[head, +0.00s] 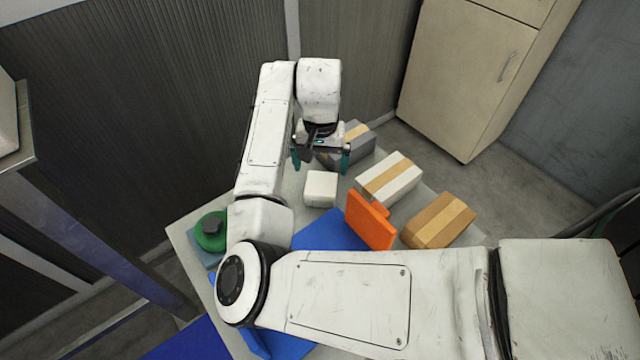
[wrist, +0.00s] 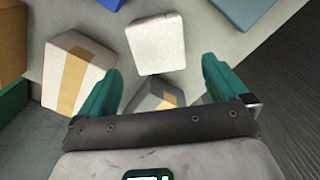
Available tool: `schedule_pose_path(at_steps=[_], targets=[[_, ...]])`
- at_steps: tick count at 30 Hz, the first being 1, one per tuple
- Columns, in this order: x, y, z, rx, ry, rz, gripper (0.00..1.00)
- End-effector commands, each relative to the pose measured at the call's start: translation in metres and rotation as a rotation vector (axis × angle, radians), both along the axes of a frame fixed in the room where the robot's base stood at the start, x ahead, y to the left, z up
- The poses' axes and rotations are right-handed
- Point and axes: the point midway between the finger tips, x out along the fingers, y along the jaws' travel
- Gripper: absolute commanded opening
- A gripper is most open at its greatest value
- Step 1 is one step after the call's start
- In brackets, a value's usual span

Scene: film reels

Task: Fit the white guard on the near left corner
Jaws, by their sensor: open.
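The white guard appears to be the small white block (head: 321,189) on the grey table; it also shows in the wrist view (wrist: 157,45). It lies apart from other things. My gripper (head: 320,164) is open and empty above the table, just beyond the block. In the wrist view the block stands ahead of the gap between my teal fingertips (wrist: 160,72), with no visible contact. A blue piece (head: 330,232) lies on the table, partly behind my arm. I cannot tell which near left corner is meant; my arm hides much of that area.
Grey (head: 352,144), white (head: 388,180) and brown (head: 438,220) taped boxes stand along the table's right side. An orange piece (head: 370,220) stands near them. A green reel (head: 208,234) is at left. A cabinet (head: 465,70) stands behind. Some table around the white block is clear.

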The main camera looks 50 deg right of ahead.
Motion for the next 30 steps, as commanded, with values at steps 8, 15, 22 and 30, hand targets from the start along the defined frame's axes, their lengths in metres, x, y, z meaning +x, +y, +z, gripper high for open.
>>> schedule_pose_path(at_steps=[8,15,22,30], targets=[[0.0,0.0,-0.024,-0.001,0.0,0.0,1.0],[-0.005,0.004,-0.055,-0.001,0.0,0.001,1.0],[-0.004,0.003,-0.073,-0.001,-0.002,0.001,1.0],[-0.004,0.003,-0.073,-0.002,-0.002,0.0,0.92]])
